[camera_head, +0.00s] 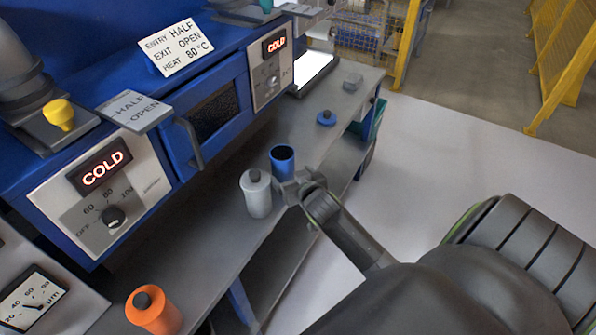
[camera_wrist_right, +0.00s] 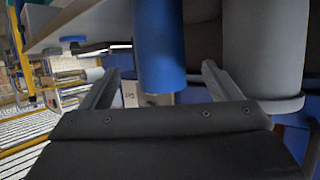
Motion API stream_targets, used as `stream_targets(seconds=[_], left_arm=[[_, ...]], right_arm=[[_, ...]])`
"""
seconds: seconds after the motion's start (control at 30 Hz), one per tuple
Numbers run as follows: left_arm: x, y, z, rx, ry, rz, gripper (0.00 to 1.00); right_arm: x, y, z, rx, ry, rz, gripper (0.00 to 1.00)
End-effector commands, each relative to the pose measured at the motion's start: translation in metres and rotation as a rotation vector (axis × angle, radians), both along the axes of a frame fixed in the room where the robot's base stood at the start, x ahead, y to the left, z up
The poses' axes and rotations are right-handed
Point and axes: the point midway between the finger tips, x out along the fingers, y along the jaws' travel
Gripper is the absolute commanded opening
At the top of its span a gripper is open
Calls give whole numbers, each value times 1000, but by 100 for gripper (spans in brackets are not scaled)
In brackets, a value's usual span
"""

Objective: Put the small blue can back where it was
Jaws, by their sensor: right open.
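The small blue can (camera_head: 283,160) stands upright and open-topped on the grey bench ledge, near its front edge. My right gripper (camera_head: 291,187) is at the can's near side in the head view. In the right wrist view the blue can (camera_wrist_right: 160,45) shows between the two spread fingers of my right gripper (camera_wrist_right: 158,76), with a gap on each side. The fingers do not press on it. My left gripper is not in view.
A light grey can (camera_head: 257,196) stands close left of the blue can. A blue lid (camera_head: 327,118) and a grey lid (camera_head: 352,83) lie farther along the ledge. An orange can (camera_head: 153,311) stands at the near end. The blue machine (camera_head: 215,75) borders the ledge.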

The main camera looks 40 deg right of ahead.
Motion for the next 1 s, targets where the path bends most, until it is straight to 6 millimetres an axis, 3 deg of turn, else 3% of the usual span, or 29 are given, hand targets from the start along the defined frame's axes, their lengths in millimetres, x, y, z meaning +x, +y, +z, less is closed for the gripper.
stream_targets(seconds=[0.3,0.7,0.77,0.87,1.0], left_arm=[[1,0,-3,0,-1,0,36],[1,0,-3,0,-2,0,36],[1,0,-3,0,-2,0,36],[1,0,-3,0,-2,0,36],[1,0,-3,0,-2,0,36]], right_arm=[[-30,7,12,0,0,0,84],[-34,7,8,-1,12,-1,84],[-36,6,-3,-1,33,-1,84],[-46,3,-42,-3,106,-1,84],[-80,-2,-130,-6,274,6,84]])
